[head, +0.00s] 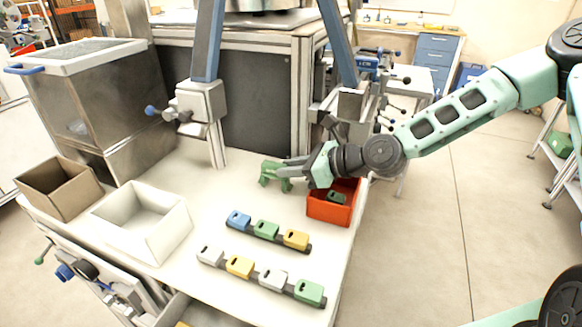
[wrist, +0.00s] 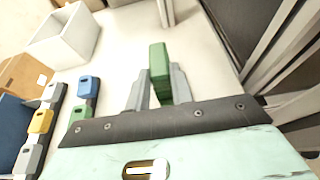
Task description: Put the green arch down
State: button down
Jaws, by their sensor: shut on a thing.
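The green arch (head: 270,173) is held at the tips of my gripper (head: 287,173) over the back right part of the white table. In the wrist view the green arch (wrist: 159,66) stands between the two grey fingers of my gripper (wrist: 160,88), which are shut on it. In the head view its legs point down, close to the table top; I cannot tell whether they touch it. The fingers hide part of its sides.
A red bin (head: 330,209) with a dark green piece inside stands below my wrist. Two dark racks hold coloured blocks, a short one (head: 268,236) and a longer one (head: 255,276). A white box (head: 165,240) and a brown box (head: 62,200) stand left. Table around the arch is clear.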

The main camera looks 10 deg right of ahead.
jog(key=c, duration=1.2)
grip_release()
jog(key=shift+f, duration=0.1)
jog(key=shift+c, duration=0.2)
jog(key=shift+r, duration=0.2)
jog(key=v, duration=1.2)
